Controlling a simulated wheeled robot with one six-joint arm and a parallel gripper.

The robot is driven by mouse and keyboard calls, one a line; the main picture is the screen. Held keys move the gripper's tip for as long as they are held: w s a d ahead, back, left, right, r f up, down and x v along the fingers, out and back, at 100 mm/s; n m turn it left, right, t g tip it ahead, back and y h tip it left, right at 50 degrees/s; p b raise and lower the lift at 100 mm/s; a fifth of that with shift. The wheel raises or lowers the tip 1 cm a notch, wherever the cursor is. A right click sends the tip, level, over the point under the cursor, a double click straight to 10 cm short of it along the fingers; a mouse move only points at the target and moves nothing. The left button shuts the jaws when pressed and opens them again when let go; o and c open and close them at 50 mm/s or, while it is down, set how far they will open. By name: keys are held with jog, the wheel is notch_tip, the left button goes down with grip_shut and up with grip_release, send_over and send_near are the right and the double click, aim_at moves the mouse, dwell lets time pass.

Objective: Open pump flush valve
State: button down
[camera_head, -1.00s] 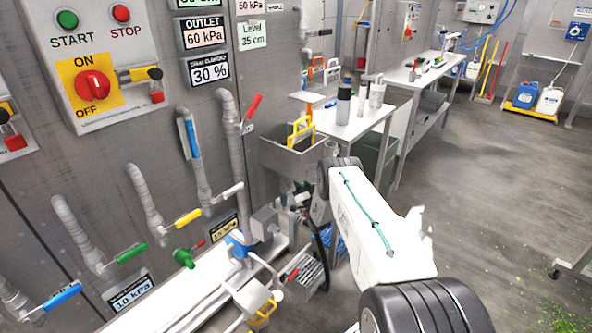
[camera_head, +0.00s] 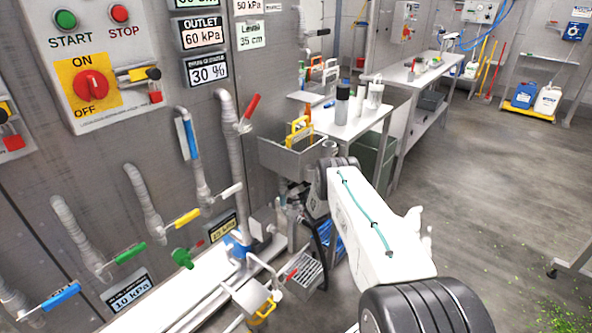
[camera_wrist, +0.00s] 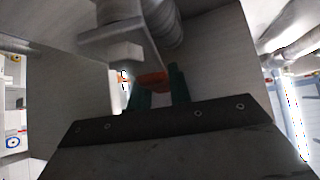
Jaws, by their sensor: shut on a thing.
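In the wrist view, my gripper (camera_wrist: 160,88) has two dark green fingers, shut on the orange end of a handle (camera_wrist: 152,78). A pale grey bar runs from this orange end to a grey fitting (camera_wrist: 112,40), with a ribbed grey pipe (camera_wrist: 165,20) beside it. I cannot tell which handle in the head view this is, since my gripper is not clearly visible there. The head view shows wall pipes with a red handle (camera_head: 252,105), a white handle (camera_head: 230,190), a yellow handle (camera_head: 187,217), a green handle (camera_head: 130,253) and a blue handle (camera_head: 60,296).
My white arm fills the lower middle of the head view. A metal basin (camera_head: 290,158) holding yellow-handled things hangs on the wall above low pipework. A table (camera_head: 345,128) with bottles stands behind. The floor at right is mostly open.

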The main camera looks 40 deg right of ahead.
jog(key=n+y, duration=0.2)
jog(key=a+n+y, duration=0.1)
jog(key=n+y, duration=0.1)
jog(key=a+n+y, duration=0.1)
jog(key=n+y, duration=0.1)
jog(key=n, duration=0.1)
jog(key=shift+s+a+r+g+y, duration=0.1)
jog(key=shift+s+r+g+y, duration=0.05)
jog(key=shift+s+g+y, duration=0.2)
jog(key=c, duration=1.3)
grip_release()
jog(key=v, duration=0.7)
jog(key=shift+s+f, duration=0.25)
jog(key=shift+f, duration=0.05)
